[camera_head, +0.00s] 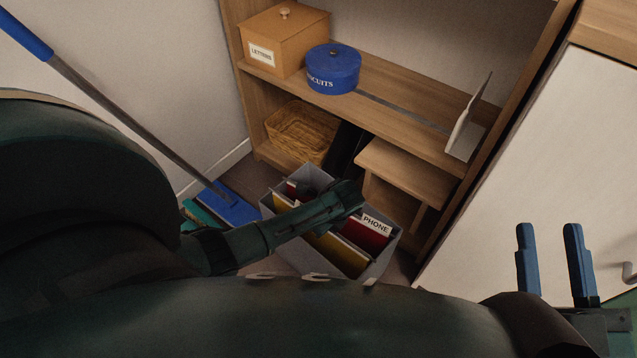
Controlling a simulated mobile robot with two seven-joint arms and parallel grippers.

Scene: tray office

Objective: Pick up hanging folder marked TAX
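A grey file box (383,262) stands on the floor below the shelves with red and yellow hanging folders in it. A red folder (365,236) has a white tab reading PHONE; a yellow folder (340,252) sits beside it. No TAX tab is readable; my dark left arm crosses over the box and hides part of the folders. The end of that arm (343,197) is above the box, and I cannot make out its fingers or any grip. My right gripper (549,232) is at the lower right, its two blue fingers apart and empty, away from the box.
A wooden shelf unit holds a LETTERS box (283,42), a blue BISCUITS tin (333,69) and a wicker basket (302,130). A blue mop or broom (232,207) leans at left. A white door or panel (540,160) stands close to the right gripper.

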